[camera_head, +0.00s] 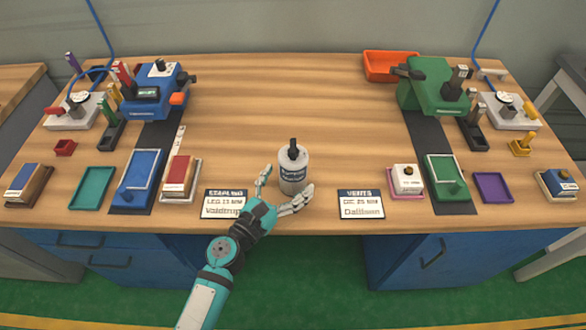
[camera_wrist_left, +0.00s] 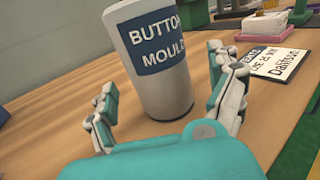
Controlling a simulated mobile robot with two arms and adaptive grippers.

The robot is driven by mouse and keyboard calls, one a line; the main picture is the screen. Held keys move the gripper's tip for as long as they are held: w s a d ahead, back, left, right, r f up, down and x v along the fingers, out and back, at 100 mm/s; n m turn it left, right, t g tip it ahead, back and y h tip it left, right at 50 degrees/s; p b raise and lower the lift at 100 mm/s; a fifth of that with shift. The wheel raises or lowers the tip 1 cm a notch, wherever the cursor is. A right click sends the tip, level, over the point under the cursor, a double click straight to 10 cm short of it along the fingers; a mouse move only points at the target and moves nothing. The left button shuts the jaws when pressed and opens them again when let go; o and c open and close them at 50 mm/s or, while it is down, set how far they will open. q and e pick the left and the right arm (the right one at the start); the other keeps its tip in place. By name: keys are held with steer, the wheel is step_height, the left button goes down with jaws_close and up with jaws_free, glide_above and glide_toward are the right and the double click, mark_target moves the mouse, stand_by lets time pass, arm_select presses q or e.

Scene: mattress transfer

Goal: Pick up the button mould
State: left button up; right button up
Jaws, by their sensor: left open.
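The button mould (camera_head: 292,172) is a light grey cylinder with a dark blue label and a black top knob. It stands upright near the front middle of the wooden table. In the left wrist view the button mould (camera_wrist_left: 155,55) stands just ahead, its label reading "BUTTON MOULD". My left gripper (camera_head: 284,190) is open, with its fingers on either side of the mould's lower front. In the wrist view my left gripper (camera_wrist_left: 168,95) shows a finger at each side, and the mould stands between and beyond them. I cannot tell whether either finger touches it. My right gripper is not in view.
Two label cards (camera_head: 225,204) (camera_head: 361,204) lie left and right of the mould at the table's front. A blue machine (camera_head: 158,92) stands at the back left, a green machine (camera_head: 432,88) and an orange bin (camera_head: 388,66) at the back right. The table behind the mould is clear.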

arm_select(q)
steer(key=shift+x, duration=1.55)
steer(key=shift+f, duration=0.1)
steer(key=c, duration=1.7)
steer(key=shift+c, duration=0.5)
